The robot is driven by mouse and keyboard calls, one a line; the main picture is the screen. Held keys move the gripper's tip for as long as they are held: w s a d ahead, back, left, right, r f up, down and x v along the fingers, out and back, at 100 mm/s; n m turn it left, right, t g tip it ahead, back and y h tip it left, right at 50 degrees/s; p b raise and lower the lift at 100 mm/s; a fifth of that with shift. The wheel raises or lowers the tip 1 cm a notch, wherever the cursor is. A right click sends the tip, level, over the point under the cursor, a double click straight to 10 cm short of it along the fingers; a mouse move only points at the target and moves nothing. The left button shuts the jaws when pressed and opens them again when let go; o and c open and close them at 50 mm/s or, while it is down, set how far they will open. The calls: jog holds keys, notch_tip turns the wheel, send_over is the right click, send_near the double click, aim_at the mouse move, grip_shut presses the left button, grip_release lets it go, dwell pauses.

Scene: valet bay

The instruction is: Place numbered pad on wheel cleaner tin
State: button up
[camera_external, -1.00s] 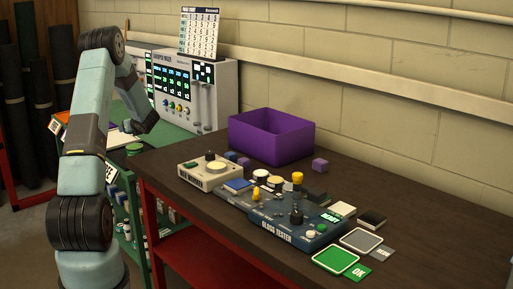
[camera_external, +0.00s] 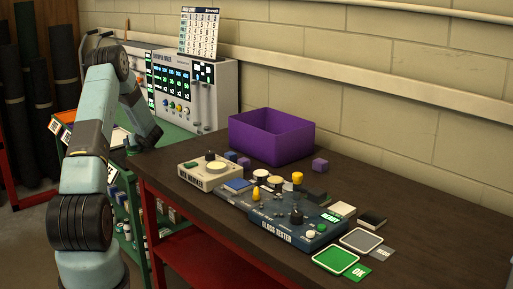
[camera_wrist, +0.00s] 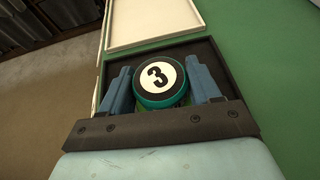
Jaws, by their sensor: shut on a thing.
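A round pad (camera_wrist: 159,80) with a black face, a white disc, the number 3 and a teal rim is in the wrist view. My gripper (camera_wrist: 160,70) has its two blue fingers against the pad's sides and is shut on it. A strip of brighter green (camera_wrist: 175,107) shows just under the pad's near edge; I cannot tell whether it is the wheel cleaner tin or something else. No tin can be clearly picked out now.
A dark tray-like square (camera_wrist: 207,58) lies around the pad, beside a pale panel (camera_wrist: 140,22) and green surface (camera_wrist: 265,60). The panel mixer (camera_external: 190,90) stands behind my arm. The dark bench (camera_external: 430,215) at right holds a purple bin (camera_external: 270,140) and the gloss tester (camera_external: 285,222).

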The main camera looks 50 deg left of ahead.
jog(key=o, duration=1)
jog(key=shift+f, duration=0.1)
jog(key=shift+o, duration=0.2)
jog(key=shift+d+r, duration=0.15)
jog(key=shift+r, duration=0.05)
jog(key=v, duration=1.1)
jog(key=shift+d, duration=0.35)
